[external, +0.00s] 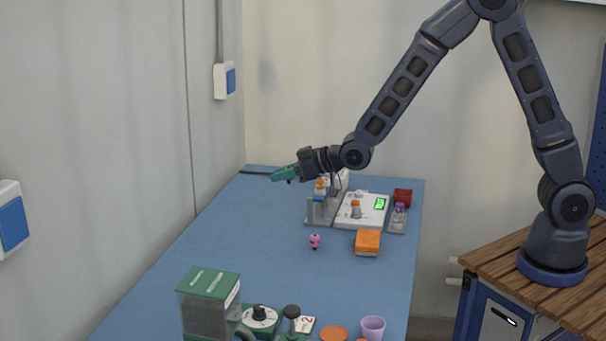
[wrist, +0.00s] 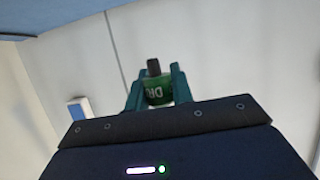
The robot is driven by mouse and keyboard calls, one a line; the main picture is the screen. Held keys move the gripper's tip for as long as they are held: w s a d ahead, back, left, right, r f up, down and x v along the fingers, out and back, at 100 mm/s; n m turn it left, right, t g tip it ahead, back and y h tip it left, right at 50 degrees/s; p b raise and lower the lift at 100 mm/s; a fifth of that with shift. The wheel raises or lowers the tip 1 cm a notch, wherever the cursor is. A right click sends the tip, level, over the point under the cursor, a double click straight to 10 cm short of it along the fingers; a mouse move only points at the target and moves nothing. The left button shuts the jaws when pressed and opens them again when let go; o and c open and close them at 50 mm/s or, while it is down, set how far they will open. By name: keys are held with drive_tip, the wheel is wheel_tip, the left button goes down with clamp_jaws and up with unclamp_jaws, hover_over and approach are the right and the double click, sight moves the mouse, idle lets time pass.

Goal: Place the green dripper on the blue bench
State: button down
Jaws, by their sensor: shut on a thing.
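My gripper (external: 284,173) is shut on the green dripper (wrist: 157,94), which shows in the wrist view between the teal fingers with white lettering and a dark top piece. In the external view the gripper is above the far left part of the blue bench (external: 250,228), pointing left. There the dripper is too small to tell from the fingers. The gripper appears to hold it apart from the bench top.
A grey stand (external: 318,211), a white device with a green display (external: 363,222) and an orange box (external: 368,242) stand right of the gripper. A pink figure (external: 315,241) stands mid-bench. A green-lidded container (external: 210,284) and a purple cup (external: 372,327) are in front. The bench's left middle is clear.

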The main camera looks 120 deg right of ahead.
drive_tip(key=s+d+r+m+g+h, duration=0.1)
drive_tip(key=s+d+r, duration=0.3)
drive_tip(key=s+d, duration=0.6)
drive_tip(key=s+d+r+m+g+h, duration=0.2)
drive_tip(key=s+d+r+m+g, duration=0.2)
drive_tip(key=s+d, duration=0.6)
drive_tip(key=s+r, duration=0.1)
drive_tip(key=s, duration=0.5)
drive_tip(key=shift+s+d+r, duration=0.2)
drive_tip(key=shift+s+d, duration=0.05)
drive_tip(key=shift+d, duration=0.05)
wheel_tip(320, 180, down, 20)
drive_tip(key=shift+r, duration=0.2)
drive_tip(key=shift+f, duration=0.15)
drive_tip(key=c, duration=1.2)
unclamp_jaws()
drive_tip(key=v, duration=1)
drive_tip(key=shift+w+a+r, duration=0.25)
drive_tip(key=shift+a+r, duration=0.1)
drive_tip(key=shift+r, duration=0.15)
